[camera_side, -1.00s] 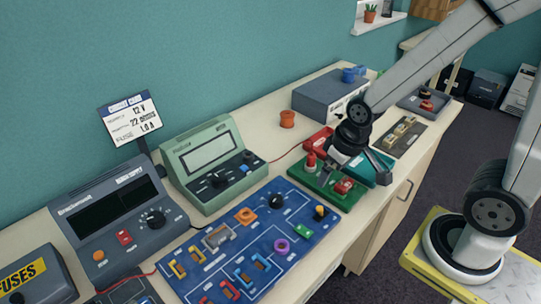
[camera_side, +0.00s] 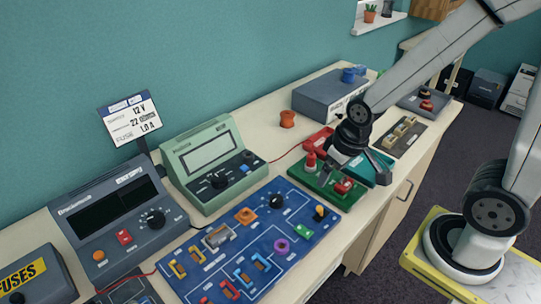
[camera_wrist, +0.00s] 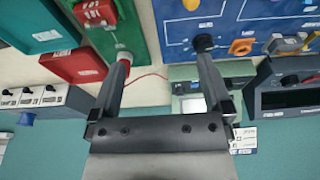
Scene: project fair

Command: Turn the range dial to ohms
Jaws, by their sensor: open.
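The green meter (camera_side: 205,165) stands against the wall at the middle of the bench, with a pale blank-looking screen. Its black range dial (camera_side: 218,181) sits on the sloping front below the screen; its markings are too small to read. My gripper (camera_side: 349,168) is open and empty above the green board with red parts, well to the right of the meter. In the wrist view my gripper's two fingers (camera_wrist: 163,52) are spread apart, with the green meter (camera_wrist: 184,72) partly hidden beyond the right finger. The range dial is not clear there.
A blue circuit board (camera_side: 250,243) lies in front of the meter. A grey power supply (camera_side: 115,215) stands left of it. The green board (camera_side: 327,186) and a grey-blue box (camera_side: 322,98) are to the right. An orange spool (camera_side: 287,119) stands on clear bench behind.

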